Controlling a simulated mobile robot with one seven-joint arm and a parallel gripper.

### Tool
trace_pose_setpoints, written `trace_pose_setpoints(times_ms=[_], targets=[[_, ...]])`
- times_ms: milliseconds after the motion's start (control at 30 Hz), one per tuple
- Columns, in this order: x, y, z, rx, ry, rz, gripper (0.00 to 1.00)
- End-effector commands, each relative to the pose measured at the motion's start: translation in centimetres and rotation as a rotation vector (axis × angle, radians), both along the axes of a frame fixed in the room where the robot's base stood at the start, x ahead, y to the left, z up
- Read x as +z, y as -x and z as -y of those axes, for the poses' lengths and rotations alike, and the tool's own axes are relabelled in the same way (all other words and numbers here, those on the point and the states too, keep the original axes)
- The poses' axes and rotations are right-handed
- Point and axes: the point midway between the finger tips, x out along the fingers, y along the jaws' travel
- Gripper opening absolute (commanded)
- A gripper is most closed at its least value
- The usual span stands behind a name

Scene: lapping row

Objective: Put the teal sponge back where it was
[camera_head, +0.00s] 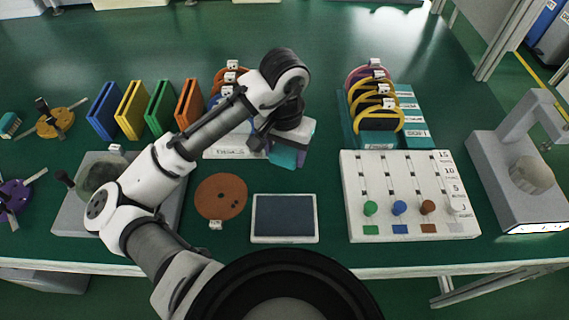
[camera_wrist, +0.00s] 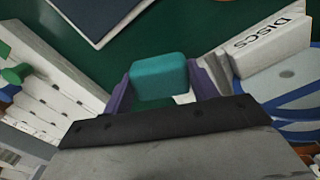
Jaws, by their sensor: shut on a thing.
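The teal sponge (camera_wrist: 158,78) sits between the two purple fingers of my gripper (camera_wrist: 160,84) in the wrist view. My gripper is shut on it. In the head view the sponge (camera_head: 284,156) shows below my wrist, partly hidden by it, in front of the rack labelled DISCS. It appears held above the green bench, clear of the dark blue pad (camera_head: 284,216) with a pale rim; its height is hard to tell.
A brown disc (camera_head: 221,196) lies left of the pad. A white peg board (camera_head: 405,190) with coloured knobs stands right. Behind it is a teal rack (camera_head: 415,128) with yellow rings. Coloured upright plates (camera_head: 160,108) stand back left. A grey machine (camera_head: 500,165) is far right. Green bench shows between pad and board.

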Motion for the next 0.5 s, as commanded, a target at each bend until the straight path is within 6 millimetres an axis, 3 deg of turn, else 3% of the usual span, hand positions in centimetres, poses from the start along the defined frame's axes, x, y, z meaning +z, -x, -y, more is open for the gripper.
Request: trace_pose_setpoints(times_ms=[400,500], targets=[[-4.6,0.0,-0.1,0.001,-0.001,-0.001,0.40],[-4.8,0.0,-0.1,0.000,-0.001,0.000,0.40]])
